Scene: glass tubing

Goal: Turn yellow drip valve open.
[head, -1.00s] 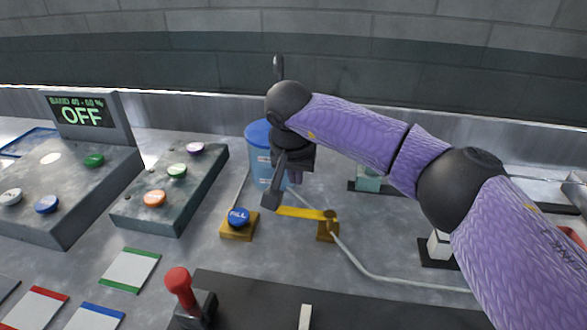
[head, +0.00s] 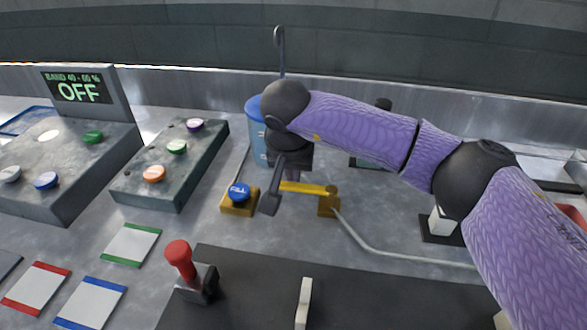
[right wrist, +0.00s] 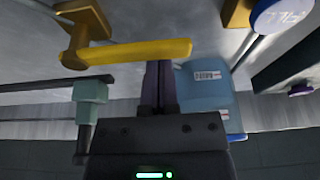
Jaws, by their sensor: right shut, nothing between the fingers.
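The yellow valve lever (head: 305,187) points left from its yellow-brown valve body (head: 329,203), to the right of the blue FILL button (head: 239,193). The lever also crosses the upper part of the right wrist view (right wrist: 135,53), joined to its body (right wrist: 80,40) at the left. My right gripper (head: 269,204) is shut and empty at the lever's free end. In the right wrist view its fingers (right wrist: 158,66) reach up to the lever near that end; I cannot tell whether they touch it. My left gripper is not in view.
A blue tank (head: 256,135) stands behind my gripper. A thin tube (head: 375,250) runs from the valve to the right. A console with colored buttons (head: 170,165) and an OFF display (head: 78,90) stand left. A red-handled lever (head: 180,262) is in front.

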